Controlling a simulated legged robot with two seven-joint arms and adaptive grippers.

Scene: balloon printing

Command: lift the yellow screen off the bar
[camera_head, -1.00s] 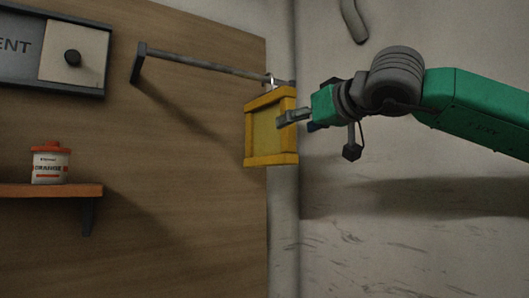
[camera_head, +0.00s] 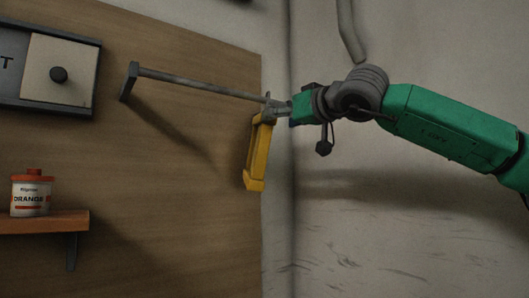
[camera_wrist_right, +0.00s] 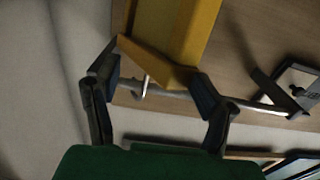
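The yellow screen (camera_head: 257,155) hangs at the right end of the grey bar (camera_head: 195,82). In the head view it shows nearly edge-on. My right gripper (camera_head: 282,108) is at its upper end, close to the bar's tip. In the right wrist view, the fingers of my right gripper (camera_wrist_right: 158,82) are wide apart, with an edge of the yellow screen (camera_wrist_right: 180,30) between and beyond their tips. I cannot tell whether the pads touch it. A metal hook (camera_wrist_right: 145,88) shows at the bar (camera_wrist_right: 245,103). My left gripper is not in view.
The wall right of the board is bare below my arm.

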